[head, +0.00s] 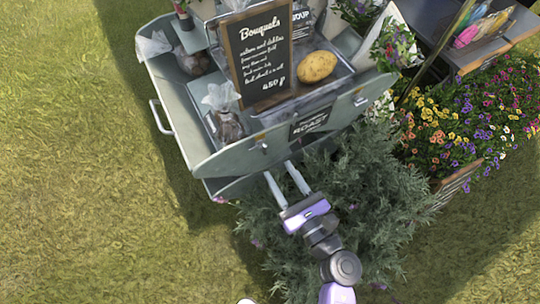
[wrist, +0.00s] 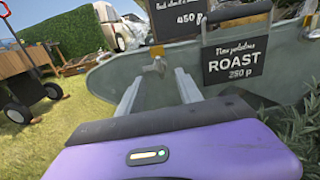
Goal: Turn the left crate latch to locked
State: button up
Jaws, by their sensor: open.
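The grey-green metal crate (head: 200,158) fills the upper middle of the head view; its front wall (wrist: 110,78) faces me in the wrist view. The left latch (head: 263,147) is a small metal piece near the upper edge of that wall. In the wrist view the left latch (wrist: 155,66) shows just beyond my fingertips, between them. My gripper (head: 279,168) is open and empty, fingers pointing at the wall just below the latch in the head view. A second latch (head: 360,100) sits further right. Whether the fingers touch anything I cannot tell.
A black "Roast" sign (wrist: 233,53) hangs on the wall just right of my fingers. A leafy bush (head: 340,190) grows under and around my arm. A chalkboard (head: 258,55) and a potato (head: 317,67) are on the crate. Open grass (head: 80,150) lies left.

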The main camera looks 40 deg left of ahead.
aim_at(266, 151)
jog(key=b+x, duration=0.1)
jog(key=x, duration=0.6)
jog(key=shift+a+b, duration=0.1)
jog(key=shift+b, duration=0.25)
grip_shut()
